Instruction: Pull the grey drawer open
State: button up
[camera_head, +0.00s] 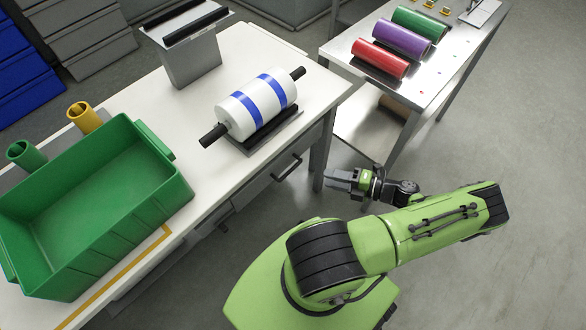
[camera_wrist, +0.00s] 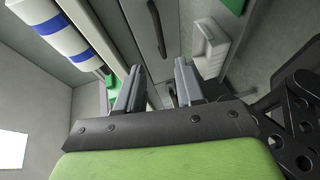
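The grey drawer (camera_head: 264,187) is under the front edge of the white table. It looks shut, its front flush with the table side. Its dark bar handle (camera_head: 288,168) also shows at the top middle of the wrist view (camera_wrist: 157,30). My gripper (camera_head: 335,180) is in front of the table, to the right of the handle and apart from it. In the wrist view my gripper (camera_wrist: 160,70) has its two grey fingers spread with nothing held between them. The handle lies beyond the fingertips.
A second dark handle (camera_head: 224,219) is further left along the table. On the white table (camera_head: 325,85) are a white roll with blue bands (camera_head: 256,103) and a green crate (camera_head: 165,205). A side table with coloured rolls (camera_head: 405,45) stands behind my gripper. Open floor is at the right.

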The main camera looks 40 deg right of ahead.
jog(key=b+x, duration=0.1)
jog(key=x, duration=1.1)
jog(key=shift+b, duration=0.3)
grip_shut()
